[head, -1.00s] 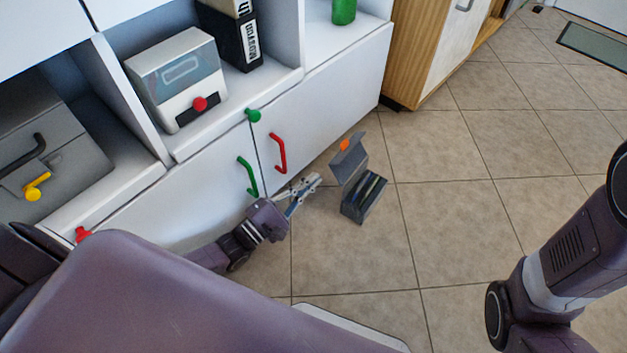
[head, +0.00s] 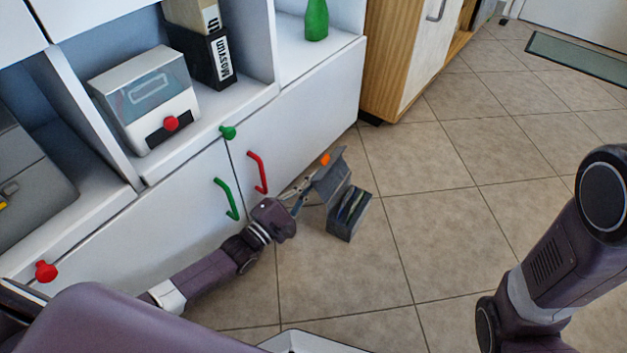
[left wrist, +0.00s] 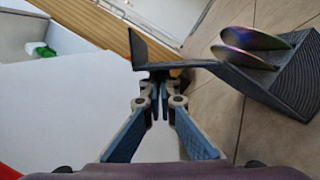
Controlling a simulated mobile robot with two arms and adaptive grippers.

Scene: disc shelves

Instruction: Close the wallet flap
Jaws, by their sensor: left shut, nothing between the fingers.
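The wallet (head: 348,218) is a dark grey box standing on the tiled floor, with several shiny discs upright in it. Its grey flap (head: 331,178) stands open on the cabinet side, with an orange tab (head: 325,159) at its top. My left gripper (head: 304,188) is shut and empty, with its tips close beside the flap's outer side. In the left wrist view the shut fingertips (left wrist: 160,84) are just under the flap (left wrist: 185,65); whether they touch it I cannot tell. Two discs (left wrist: 252,40) show above the wallet body (left wrist: 288,80) there. My right gripper is out of view.
A white cabinet (head: 300,125) with a green handle (head: 226,198) and a red handle (head: 258,172) stands close behind my left gripper. A wooden cabinet (head: 386,65) is further back. Open tiled floor (head: 440,225) lies right of the wallet.

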